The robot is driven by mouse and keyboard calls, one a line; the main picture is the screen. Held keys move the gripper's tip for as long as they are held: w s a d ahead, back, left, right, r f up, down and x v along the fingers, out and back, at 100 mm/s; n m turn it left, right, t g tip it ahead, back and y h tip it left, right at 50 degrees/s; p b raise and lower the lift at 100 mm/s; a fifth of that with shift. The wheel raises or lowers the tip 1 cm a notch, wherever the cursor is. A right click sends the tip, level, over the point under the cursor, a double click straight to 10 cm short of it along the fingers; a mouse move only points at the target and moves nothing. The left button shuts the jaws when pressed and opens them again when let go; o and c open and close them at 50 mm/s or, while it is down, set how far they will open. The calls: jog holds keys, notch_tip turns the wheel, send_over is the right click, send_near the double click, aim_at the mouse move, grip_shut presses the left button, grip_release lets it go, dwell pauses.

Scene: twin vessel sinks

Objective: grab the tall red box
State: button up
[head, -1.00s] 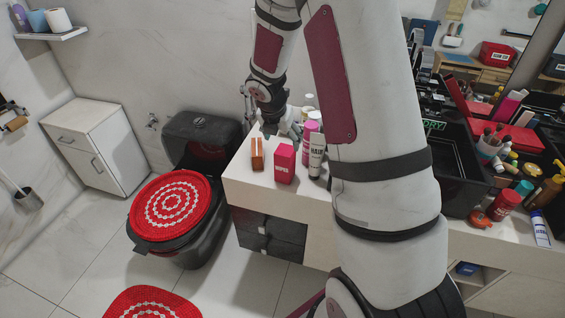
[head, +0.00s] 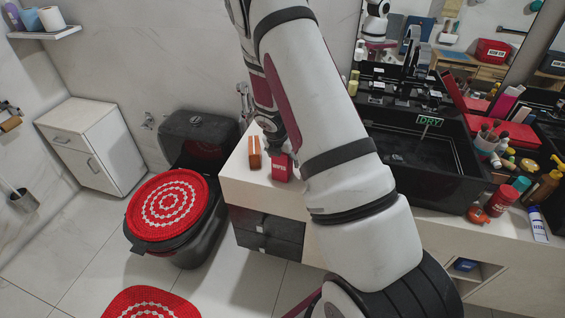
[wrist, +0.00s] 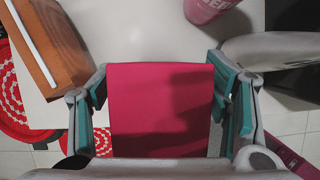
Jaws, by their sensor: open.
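The tall red box (head: 281,168) stands near the left front edge of the white counter (head: 300,208). In the wrist view its pinkish-red face (wrist: 160,115) fills the middle, with a shadow on its right part. My gripper (wrist: 160,90) is open, with one teal-padded finger on each side of the box. A narrow gap shows on the right side; the left finger is very near the box, and I cannot tell whether it touches. In the head view my arm comes down over the box and hides most of the gripper.
An orange-brown box (head: 254,153) stands close on the left; it also shows in the wrist view (wrist: 48,50). A pink container (wrist: 205,8) is behind. A black sink (head: 450,185) lies to the right. A toilet with a red cover (head: 168,207) stands left of the counter.

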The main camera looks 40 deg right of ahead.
jog(key=shift+c, duration=0.2)
jog(key=c, duration=1.2)
jog(key=shift+c, duration=0.2)
